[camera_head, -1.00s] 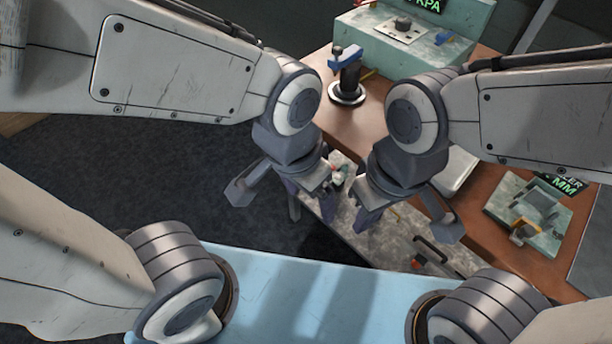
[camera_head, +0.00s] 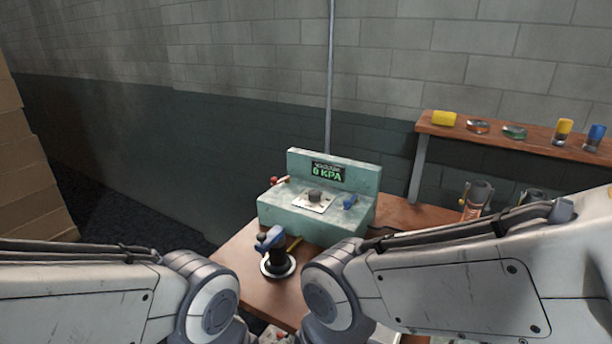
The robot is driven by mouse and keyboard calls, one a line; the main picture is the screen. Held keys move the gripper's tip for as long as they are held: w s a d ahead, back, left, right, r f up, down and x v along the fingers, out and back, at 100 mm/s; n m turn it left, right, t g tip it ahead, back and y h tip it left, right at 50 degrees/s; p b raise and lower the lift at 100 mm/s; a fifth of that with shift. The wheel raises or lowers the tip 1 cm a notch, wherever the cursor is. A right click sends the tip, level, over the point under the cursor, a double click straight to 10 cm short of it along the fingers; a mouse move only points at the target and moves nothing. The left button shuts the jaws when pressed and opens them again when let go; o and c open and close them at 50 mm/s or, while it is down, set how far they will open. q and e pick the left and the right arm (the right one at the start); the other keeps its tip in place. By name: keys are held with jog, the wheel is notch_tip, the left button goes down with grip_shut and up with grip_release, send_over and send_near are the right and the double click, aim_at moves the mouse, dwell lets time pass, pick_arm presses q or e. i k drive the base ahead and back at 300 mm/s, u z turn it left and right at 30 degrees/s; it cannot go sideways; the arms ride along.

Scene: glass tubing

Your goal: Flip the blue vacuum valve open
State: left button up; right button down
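A green box (camera_head: 290,215) stands on the wooden bench, with a lit display (camera_head: 328,172) on its raised back reading 0 KPA. A small blue lever (camera_head: 349,201) sits on the right part of its top and looks like the vacuum valve. Its exact setting is too small to tell. A grey knob on a pale plate (camera_head: 315,199) is left of the lever. A red-tipped part (camera_head: 275,181) shows at the box's left end. Both my arms reach in low at the sides, in front of the box. Both grippers are below the picture's edge.
A blue-topped device on a round black base (camera_head: 277,266) stands in front of the box. Free bench top (camera_head: 240,262) lies left of it. A wall shelf (camera_head: 480,137) at right holds several coloured items. Cylindrical items (camera_head: 478,197) stand right of the box.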

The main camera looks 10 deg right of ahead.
aim_at(347, 204)
jog(key=u, duration=0.2)
jog(key=i, duration=0.9)
jog(key=z, duration=0.25)
